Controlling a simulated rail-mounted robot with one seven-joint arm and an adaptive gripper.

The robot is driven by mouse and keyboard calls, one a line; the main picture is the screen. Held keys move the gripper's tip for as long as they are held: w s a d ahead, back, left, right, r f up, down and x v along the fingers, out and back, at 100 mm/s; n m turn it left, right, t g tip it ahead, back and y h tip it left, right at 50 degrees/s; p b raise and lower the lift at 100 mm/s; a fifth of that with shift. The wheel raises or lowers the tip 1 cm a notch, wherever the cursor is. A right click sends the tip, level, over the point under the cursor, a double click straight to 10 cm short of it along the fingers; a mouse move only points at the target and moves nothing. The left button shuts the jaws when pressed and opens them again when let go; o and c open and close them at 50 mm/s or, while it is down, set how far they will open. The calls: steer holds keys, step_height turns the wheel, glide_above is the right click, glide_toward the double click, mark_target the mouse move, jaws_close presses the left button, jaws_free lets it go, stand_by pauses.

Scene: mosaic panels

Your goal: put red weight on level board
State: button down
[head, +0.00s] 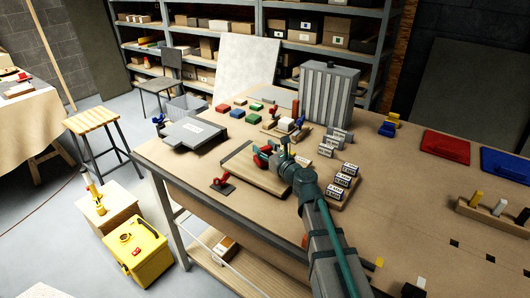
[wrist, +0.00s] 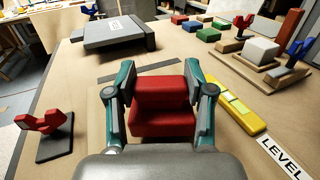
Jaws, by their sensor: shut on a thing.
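My gripper (wrist: 164,90) is shut on the red weight (wrist: 163,112), a stepped red block between its two teal fingers. In the head view my gripper (head: 270,150) is over the level board (head: 262,178), a flat tan board with dark edging near the bench's front edge. The red weight is partly covered there by the fingers. A yellow level (wrist: 232,106) lies just right of the weight in the wrist view, beside a white "LEVEL" label (wrist: 280,155). I cannot tell whether the weight touches the board.
A red clamp (head: 221,183) on a dark base stands left of the board. A flat grey case (head: 195,134) lies behind it. Coloured blocks (head: 237,113) lie farther back. Labelled weights (head: 345,180) stand in a wooden holder to the right.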

steer(key=shift+f, duration=0.55)
steer(key=shift+f, duration=0.1)
steer(key=shift+c, duration=2.1)
jaws_free()
steer(key=shift+s, duration=0.1)
steer(key=shift+s+d, duration=0.15)
steer(key=b+v, duration=0.2)
steer(key=v, duration=0.9)
steer(key=shift+s+d, duration=0.2)
steer(key=shift+d, duration=0.05)
